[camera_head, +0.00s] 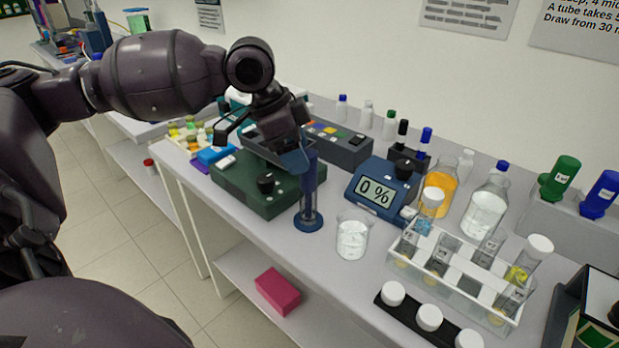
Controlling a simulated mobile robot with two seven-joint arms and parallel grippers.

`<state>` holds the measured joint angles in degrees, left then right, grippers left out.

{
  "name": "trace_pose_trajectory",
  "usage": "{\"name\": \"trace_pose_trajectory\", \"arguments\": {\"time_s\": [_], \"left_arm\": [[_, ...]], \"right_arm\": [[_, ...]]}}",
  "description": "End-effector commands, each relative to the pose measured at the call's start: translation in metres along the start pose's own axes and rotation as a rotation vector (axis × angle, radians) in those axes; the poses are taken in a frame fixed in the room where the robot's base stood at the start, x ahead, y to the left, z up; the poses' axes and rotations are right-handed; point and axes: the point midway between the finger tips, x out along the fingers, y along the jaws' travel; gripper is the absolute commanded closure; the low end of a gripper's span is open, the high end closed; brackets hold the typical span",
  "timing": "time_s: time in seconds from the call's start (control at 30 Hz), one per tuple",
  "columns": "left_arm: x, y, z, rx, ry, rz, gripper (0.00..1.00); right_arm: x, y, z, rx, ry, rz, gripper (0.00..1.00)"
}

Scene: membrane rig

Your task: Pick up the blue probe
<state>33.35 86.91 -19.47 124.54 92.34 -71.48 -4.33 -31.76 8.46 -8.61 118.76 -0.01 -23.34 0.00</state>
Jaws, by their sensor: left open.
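The blue probe (308,186) looks like a slim upright blue cylinder. Its foot is a round blue base (308,221) on the bench, near the front edge. I cannot tell where the probe ends and its stand begins. My left gripper (290,152) comes in from the upper left and is open. Its fingers are at the probe's upper end and partly cover it. I cannot tell whether they touch it. My right gripper is not in view.
A dark green box with a knob (250,185) stands close to the left of the probe. A clear beaker (352,238) and a blue unit reading 0 % (376,191) stand to its right. A clear tube rack (455,278) stands further right. Several bottles line the back.

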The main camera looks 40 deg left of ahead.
Motion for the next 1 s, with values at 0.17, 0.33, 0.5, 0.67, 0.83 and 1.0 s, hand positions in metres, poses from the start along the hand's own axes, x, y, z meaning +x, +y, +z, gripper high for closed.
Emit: {"name": "trace_pose_trajectory", "arguments": {"time_s": [0.17, 0.33, 0.5, 0.67, 0.83, 1.0], "left_arm": [[0.03, -0.003, -0.004, -0.002, -0.005, 0.009, 0.34], [0.046, -0.003, -0.005, -0.001, -0.003, 0.005, 0.34], [0.045, -0.003, -0.006, 0.0, -0.001, 0.001, 0.34], [0.045, -0.003, -0.006, 0.0, -0.001, 0.001, 0.48], [0.045, -0.003, -0.005, -0.001, -0.001, 0.002, 0.74], [0.045, -0.003, -0.005, -0.001, -0.001, 0.002, 0.81]], "right_arm": [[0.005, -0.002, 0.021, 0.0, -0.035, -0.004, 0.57], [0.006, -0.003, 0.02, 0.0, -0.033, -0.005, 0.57], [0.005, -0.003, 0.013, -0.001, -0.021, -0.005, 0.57], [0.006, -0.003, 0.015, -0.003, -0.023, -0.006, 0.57], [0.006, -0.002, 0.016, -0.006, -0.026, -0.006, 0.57], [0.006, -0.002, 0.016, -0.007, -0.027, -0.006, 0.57]]}}
